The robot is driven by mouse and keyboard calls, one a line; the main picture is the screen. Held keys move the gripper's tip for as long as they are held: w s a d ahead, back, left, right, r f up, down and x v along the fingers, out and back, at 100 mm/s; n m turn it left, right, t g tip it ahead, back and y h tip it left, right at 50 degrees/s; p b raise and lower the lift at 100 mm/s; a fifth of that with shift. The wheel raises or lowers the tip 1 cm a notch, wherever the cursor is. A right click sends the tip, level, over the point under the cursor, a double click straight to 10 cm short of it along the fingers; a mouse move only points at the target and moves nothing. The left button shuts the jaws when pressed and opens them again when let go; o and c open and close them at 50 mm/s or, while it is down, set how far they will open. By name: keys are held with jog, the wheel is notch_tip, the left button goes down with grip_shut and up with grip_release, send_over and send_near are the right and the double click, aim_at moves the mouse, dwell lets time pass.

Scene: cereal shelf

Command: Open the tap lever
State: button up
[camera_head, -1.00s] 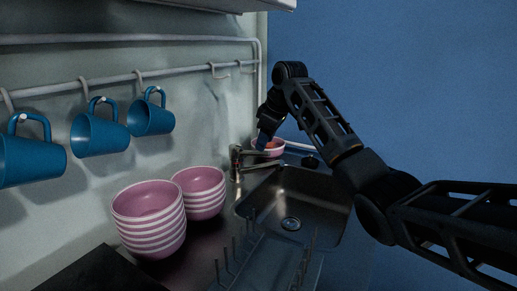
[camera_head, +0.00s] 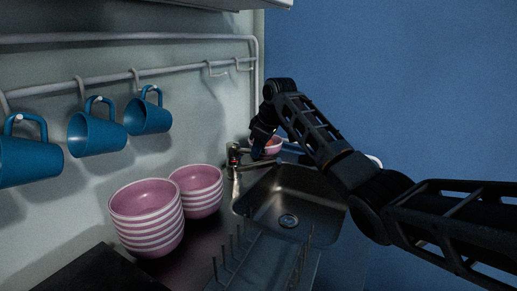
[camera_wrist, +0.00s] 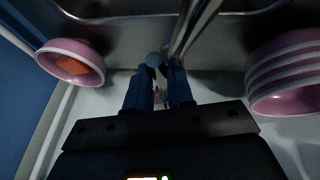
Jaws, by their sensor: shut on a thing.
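The metal tap (camera_head: 234,168) stands at the back-left edge of the sink, with its spout (camera_head: 259,163) reaching right over the basin. My gripper (camera_head: 250,151) is at the tap's top, and its arm comes in from the right. In the wrist view my gripper's two blue fingers (camera_wrist: 159,82) are close together beside the tap spout (camera_wrist: 192,28). The tap lever (camera_wrist: 160,92) shows as a narrow strip between the fingers, which are shut on it. The lever is mostly hidden in the head view, so its angle is hard to tell.
A pink bowl (camera_head: 270,145) with something orange inside stands behind the tap. Stacked pink-and-white bowls (camera_head: 150,235) are left of the sink (camera_head: 318,205). A dish rack (camera_head: 262,262) is in front. Blue mugs (camera_head: 97,135) hang on a wall rail.

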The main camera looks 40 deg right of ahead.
grip_shut()
jog(key=r+g+p, duration=0.1)
jog(key=p, duration=0.1)
jog(key=shift+w+a+r+p, duration=0.1)
jog(key=shift+w+r+p, duration=0.05)
jog(key=shift+p, duration=0.15)
jog(key=shift+w+g+h+p, duration=0.15)
jog(key=shift+g+h+p, duration=0.15)
jog(key=shift+g+p, duration=0.25)
jog(key=o, duration=0.6)
grip_release()
jog(key=shift+c, duration=0.2)
